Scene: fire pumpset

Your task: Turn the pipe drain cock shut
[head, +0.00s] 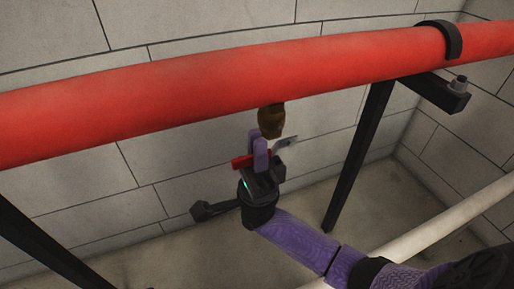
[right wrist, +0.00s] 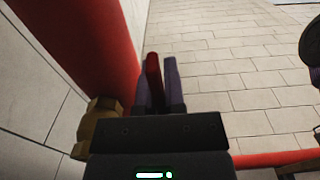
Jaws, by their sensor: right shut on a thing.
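The drain cock has a brass body (head: 271,120) that hangs from the underside of the thick red pipe (head: 200,92). Its red lever (head: 241,161) shows beside my gripper, below and left of the brass body. My right gripper (head: 258,140) has purple fingers, pointing up, and is shut on the lever. In the right wrist view the red lever (right wrist: 154,75) stands between the two fingers, with the brass body (right wrist: 98,125) to the left. The gripper hides part of the lever and the lower cock. My left gripper is not in view.
A black post (head: 358,155) and bracket (head: 437,92) support the pipe at right. A pale pipe (head: 440,225) runs low at the right, near my right arm. A grey block wall (head: 60,205) stands close behind. Floor shows below.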

